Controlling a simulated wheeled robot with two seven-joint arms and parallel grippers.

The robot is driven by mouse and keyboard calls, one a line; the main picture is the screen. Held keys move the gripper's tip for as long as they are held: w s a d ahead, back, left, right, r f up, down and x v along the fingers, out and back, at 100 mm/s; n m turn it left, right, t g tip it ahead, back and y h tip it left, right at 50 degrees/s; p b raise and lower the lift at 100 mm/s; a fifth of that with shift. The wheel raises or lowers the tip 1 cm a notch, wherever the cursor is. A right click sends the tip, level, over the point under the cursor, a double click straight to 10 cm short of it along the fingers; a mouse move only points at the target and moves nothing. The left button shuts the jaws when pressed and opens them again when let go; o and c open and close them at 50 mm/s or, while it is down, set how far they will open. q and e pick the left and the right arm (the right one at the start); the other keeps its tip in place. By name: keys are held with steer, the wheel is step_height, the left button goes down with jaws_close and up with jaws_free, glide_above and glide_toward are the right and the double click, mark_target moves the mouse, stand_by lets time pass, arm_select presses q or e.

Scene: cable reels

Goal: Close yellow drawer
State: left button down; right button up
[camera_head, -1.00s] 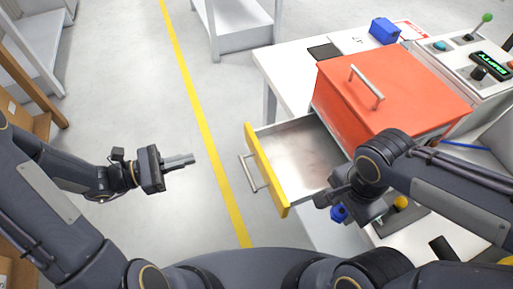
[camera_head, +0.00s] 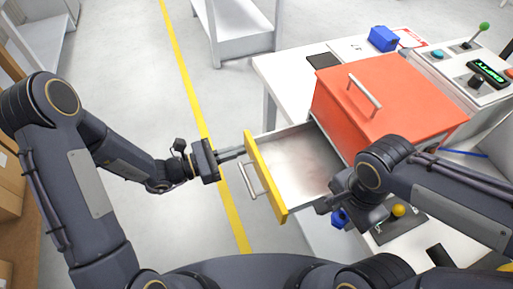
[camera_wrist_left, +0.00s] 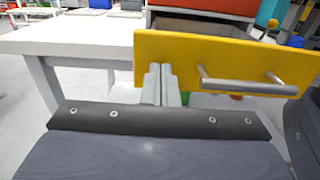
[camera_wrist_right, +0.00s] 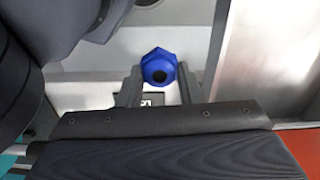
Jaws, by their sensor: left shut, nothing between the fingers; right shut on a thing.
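The yellow drawer (camera_head: 268,185) juts out of the red cabinet (camera_head: 385,95), its silver inside bare and empty where it shows. Its metal handle (camera_head: 250,180) also shows in the left wrist view (camera_wrist_left: 240,82). My left gripper (camera_head: 242,153) is shut and empty, its tips at the far end of the yellow front, beside the handle. In the left wrist view its fingers (camera_wrist_left: 160,72) overlap the yellow panel (camera_wrist_left: 230,58); touching or just short, I cannot tell. My right gripper (camera_wrist_right: 158,75) is shut on a blue hexagonal part (camera_wrist_right: 158,66), beside the drawer's near side wall.
The white table (camera_head: 285,75) carries a blue block (camera_head: 383,38), a dark flat pad (camera_head: 323,60) and a control panel with a green-knobbed lever (camera_head: 484,27).

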mark_target(297, 136)
arm_select(q)
steer(key=shift+d, duration=0.25)
